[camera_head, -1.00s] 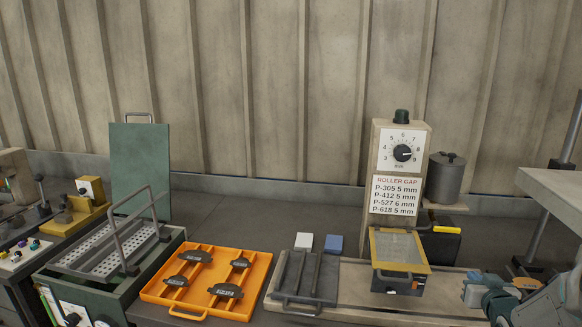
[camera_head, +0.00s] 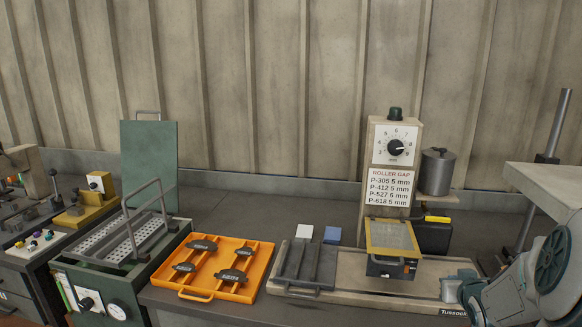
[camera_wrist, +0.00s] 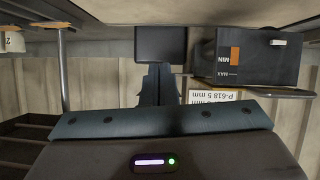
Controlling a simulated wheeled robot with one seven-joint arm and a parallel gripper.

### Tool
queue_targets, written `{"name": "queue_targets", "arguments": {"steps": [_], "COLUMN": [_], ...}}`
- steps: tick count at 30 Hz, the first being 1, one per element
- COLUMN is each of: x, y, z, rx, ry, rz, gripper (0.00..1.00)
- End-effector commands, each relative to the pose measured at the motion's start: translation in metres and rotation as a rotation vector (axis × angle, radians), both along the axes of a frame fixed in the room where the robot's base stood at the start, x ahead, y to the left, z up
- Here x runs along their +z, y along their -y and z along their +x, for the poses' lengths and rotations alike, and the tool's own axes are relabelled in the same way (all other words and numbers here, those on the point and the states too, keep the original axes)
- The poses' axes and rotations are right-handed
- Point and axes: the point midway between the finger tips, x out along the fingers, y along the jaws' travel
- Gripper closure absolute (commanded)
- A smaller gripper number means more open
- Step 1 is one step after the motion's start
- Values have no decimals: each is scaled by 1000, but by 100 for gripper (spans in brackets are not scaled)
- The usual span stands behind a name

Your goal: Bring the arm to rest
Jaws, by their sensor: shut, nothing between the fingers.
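My gripper (camera_wrist: 158,84) shows in the wrist view with its two dark fingers together and nothing between them. My arm (camera_head: 525,280) reaches into the lower right corner of the head view, and its fingers cannot be made out there. In the wrist view, which looks upside down, a dark box with MIN and MAX marks (camera_wrist: 252,55) is to the right beyond the fingers. A dark block (camera_wrist: 160,45) appears straight beyond the fingertips. I cannot tell whether anything touches the gripper.
An orange tray (camera_head: 262,262) holds several dark brake shoes. A grey slotted tray (camera_head: 283,272) lies beside it. The roller-gap machine (camera_head: 378,160) stands at right, a green box with its lid up (camera_head: 150,165) at left. A pale shelf (camera_head: 545,186) juts in at right.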

Motion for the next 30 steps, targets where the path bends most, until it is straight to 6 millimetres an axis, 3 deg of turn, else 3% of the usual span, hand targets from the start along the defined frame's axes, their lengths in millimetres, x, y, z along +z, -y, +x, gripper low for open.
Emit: {"name": "queue_targets", "arguments": {"steps": [5,11,17,24,30], "x": [9,21,32,38,38], "y": [-39,-102,-167,-239,-272], "z": [-8,-41,-94,-174,-220], "rx": [-7,-19,-6,79,153], "ry": [-128,-315,-488,-684,-794], "rz": [-26,-28,15,119,183], "gripper": [100,100,100,100,100]}}
